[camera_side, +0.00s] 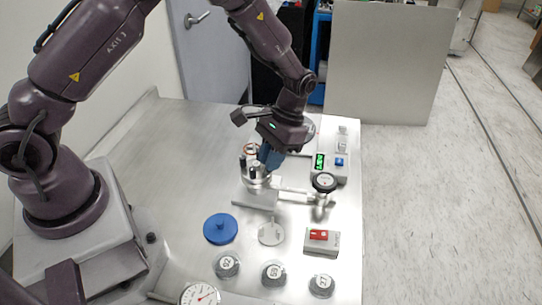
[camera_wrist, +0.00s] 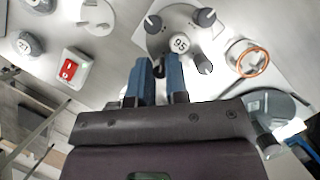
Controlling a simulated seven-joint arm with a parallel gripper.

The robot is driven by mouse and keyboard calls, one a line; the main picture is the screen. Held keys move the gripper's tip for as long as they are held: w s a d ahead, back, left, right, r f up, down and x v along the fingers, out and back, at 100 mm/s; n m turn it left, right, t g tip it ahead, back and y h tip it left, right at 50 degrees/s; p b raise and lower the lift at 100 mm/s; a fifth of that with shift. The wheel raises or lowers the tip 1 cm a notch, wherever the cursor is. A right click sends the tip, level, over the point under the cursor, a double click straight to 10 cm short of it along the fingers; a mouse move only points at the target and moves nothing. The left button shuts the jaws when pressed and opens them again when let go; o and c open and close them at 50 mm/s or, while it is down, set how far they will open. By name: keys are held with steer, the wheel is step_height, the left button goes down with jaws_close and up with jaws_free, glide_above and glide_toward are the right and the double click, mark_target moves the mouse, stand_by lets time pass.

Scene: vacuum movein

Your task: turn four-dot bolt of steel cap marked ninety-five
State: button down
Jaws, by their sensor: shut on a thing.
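The steel cap (camera_side: 256,184) sits on its round mount at the middle right of the table in the side view. In the wrist view its white label reads 95 (camera_wrist: 180,43). Black-headed bolts stand around the label: one at upper left (camera_wrist: 152,23), one at upper right (camera_wrist: 206,17) and one at lower right (camera_wrist: 203,64). My gripper (camera_wrist: 160,70) has blue fingers, also seen from the side (camera_side: 268,160). They are shut on a dark bolt (camera_wrist: 158,69) at the cap's near edge, which they mostly hide. Dot marks are too small to read.
A box with green display (camera_side: 320,162) and a black-knobbed valve (camera_side: 324,182) stand right of the cap. A blue lid (camera_side: 221,228), a pale disc (camera_side: 271,232), a red switch box (camera_side: 321,241) and numbered caps (camera_side: 273,273) lie nearer.

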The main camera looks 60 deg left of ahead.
steer(key=c, duration=1.4)
jaws_free()
steer(key=v, duration=1.3)
steer(key=shift+d, duration=0.1)
